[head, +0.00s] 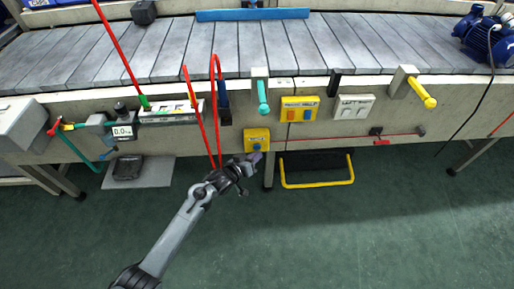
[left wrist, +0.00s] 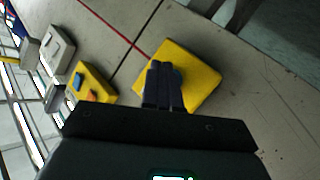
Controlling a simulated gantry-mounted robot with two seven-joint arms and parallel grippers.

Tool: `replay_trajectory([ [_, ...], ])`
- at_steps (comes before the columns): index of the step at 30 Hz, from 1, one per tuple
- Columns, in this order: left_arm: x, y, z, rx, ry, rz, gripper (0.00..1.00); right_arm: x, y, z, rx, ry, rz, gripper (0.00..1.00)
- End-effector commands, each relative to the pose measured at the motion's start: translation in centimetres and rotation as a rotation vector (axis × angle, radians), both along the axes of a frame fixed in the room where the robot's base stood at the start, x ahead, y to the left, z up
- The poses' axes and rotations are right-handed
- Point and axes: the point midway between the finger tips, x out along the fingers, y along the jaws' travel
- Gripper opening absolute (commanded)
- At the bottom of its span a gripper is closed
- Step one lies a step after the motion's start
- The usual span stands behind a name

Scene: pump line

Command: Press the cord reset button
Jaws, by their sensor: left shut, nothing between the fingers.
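A small yellow box (head: 256,135) is on the front panel of the conveyor, low and near the middle of the head view. Its label is too small to read, so I cannot confirm that it carries the cord reset button. My left gripper (head: 254,162) is shut and empty, just below and in front of this box. My right gripper is out of view.
A wider yellow box (head: 299,102) with orange and blue buttons sits above and right, beside a grey switch box (head: 353,106). A turquoise handle (head: 263,97) hangs above the small box. A red cord loop (head: 217,110) is left. A yellow bar (head: 318,185) is lower right.

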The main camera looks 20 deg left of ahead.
Motion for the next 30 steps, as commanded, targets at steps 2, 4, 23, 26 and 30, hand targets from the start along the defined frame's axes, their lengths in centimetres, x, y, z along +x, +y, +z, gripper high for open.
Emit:
replay_trajectory([
  [2, 0.00, 0.00, 0.01, 0.000, 0.000, 0.000, 0.00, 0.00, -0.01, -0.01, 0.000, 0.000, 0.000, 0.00],
  [4, 0.00, 0.00, 0.00, 0.000, 0.000, 0.000, 0.00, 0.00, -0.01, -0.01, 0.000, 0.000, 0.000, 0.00],
  [23, 0.78, 0.39, 0.01, 0.000, 0.000, 0.000, 0.00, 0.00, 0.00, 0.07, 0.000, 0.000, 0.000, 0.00],
  [26, 0.78, 0.39, 0.01, 0.000, 0.000, 0.000, 0.00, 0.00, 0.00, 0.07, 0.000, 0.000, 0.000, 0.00],
  [30, 0.78, 0.39, 0.01, 0.000, 0.000, 0.000, 0.00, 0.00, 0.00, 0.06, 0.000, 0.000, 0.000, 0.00],
])
